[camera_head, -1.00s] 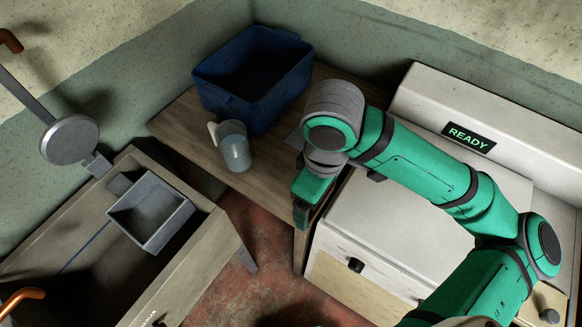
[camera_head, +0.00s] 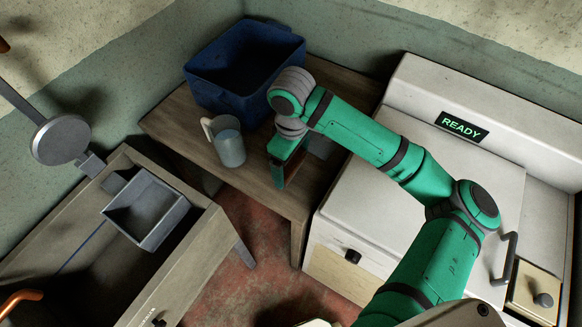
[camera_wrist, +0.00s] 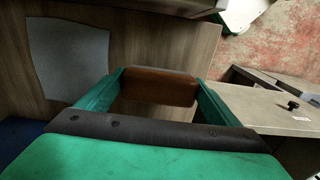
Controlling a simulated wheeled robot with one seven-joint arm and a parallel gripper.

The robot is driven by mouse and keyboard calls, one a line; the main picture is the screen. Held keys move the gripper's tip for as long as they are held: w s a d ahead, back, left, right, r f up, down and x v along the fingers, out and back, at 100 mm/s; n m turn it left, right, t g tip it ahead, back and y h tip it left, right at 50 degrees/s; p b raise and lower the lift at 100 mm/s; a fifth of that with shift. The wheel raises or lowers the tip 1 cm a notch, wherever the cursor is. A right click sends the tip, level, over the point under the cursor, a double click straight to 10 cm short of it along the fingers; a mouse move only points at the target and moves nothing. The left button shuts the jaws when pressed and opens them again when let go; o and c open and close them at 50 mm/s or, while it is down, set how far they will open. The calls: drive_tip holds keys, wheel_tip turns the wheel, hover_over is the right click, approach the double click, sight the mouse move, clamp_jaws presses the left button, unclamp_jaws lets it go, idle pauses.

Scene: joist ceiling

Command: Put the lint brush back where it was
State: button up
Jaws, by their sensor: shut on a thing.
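The lint brush shows as a brown wooden block (camera_wrist: 158,87) between my fingers in the wrist view. In the head view a brown edge of it (camera_head: 297,166) shows beside my gripper. My gripper (camera_head: 283,178) is shut on it, over the right part of the wooden table; its green fingers also show in the wrist view (camera_wrist: 158,84). I cannot tell whether the brush touches the table. A flat grey patch (camera_wrist: 70,58) lies on the tabletop, apart from the brush in the wrist view; in the head view it (camera_head: 322,146) is partly hidden behind my arm.
On the wooden table (camera_head: 265,190) stand a blue bin (camera_head: 225,97) and a grey jug (camera_head: 229,148), the jug close left of my gripper. A white machine with a READY display (camera_head: 461,126) stands right. A trough with a grey box (camera_head: 146,210) is left.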

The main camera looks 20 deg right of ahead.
sight(291, 169)
drive_tip(key=shift+w+f, duration=0.15)
drive_tip(key=shift+f, duration=1.55)
drive_tip(key=shift+f, duration=0.2)
drive_tip(key=o, duration=0.9)
drive_tip(key=shift+r, duration=0.1)
wheel_tip(291, 169, up, 11)
drive_tip(key=shift+w+r, duration=0.15)
drive_tip(key=shift+r, duration=0.05)
drive_tip(key=shift+s+r, duration=0.2)
drive_tip(key=shift+r, duration=0.25)
